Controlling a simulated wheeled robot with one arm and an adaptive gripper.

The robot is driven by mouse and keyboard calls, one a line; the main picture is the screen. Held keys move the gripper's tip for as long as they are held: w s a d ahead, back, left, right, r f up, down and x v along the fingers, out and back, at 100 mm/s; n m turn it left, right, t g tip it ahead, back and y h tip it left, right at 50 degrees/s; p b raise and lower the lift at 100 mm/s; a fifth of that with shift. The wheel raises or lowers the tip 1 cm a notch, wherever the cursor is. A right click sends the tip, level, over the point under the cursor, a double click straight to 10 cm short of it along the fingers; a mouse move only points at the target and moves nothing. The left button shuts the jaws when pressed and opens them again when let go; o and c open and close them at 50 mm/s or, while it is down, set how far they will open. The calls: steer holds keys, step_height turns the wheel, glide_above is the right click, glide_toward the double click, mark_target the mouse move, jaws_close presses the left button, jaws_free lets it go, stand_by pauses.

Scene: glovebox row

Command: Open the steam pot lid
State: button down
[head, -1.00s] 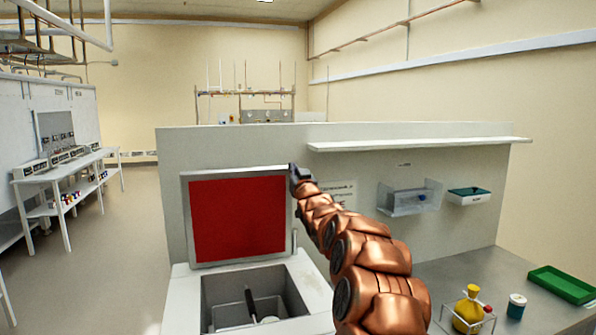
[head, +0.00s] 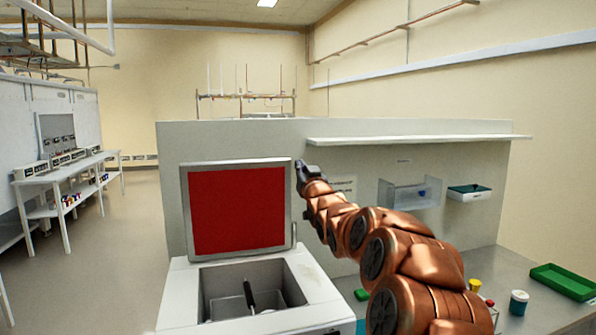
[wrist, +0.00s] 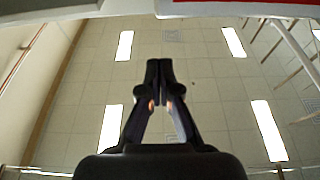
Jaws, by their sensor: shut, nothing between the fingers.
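The steam pot lid (head: 238,210) is a red panel in a grey frame. It stands upright at the back of the white steam pot (head: 178,297), whose opening faces up. My gripper (head: 300,166) is shut and empty beside the lid's upper right corner; I cannot tell whether they touch. In the wrist view, my gripper's fingertips (wrist: 159,64) meet and point toward the ceiling. A pale edge with a bit of red (wrist: 296,3) crosses the top of that view, probably the lid.
A dark handle (head: 249,293) rises inside the pot's basin. A wall shelf (head: 420,140) and a clear holder (head: 405,196) are to the right. A green tray (head: 563,282) and a capped jar (head: 518,303) stand on the right counter. Open floor lies left.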

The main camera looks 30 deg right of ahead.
steer(key=shift+s+a+f+b, duration=0.1)
steer(key=shift+s+a+b, duration=0.15)
steer(key=shift+s, duration=0.65)
steer(key=shift+s+a+b, duration=0.2)
steer(key=shift+s+b, duration=0.1)
steer(key=shift+s, duration=0.65)
steer(key=shift+s+a+f+b, duration=0.1)
steer(key=shift+s+a+b, duration=0.15)
steer(key=shift+s, duration=0.65)
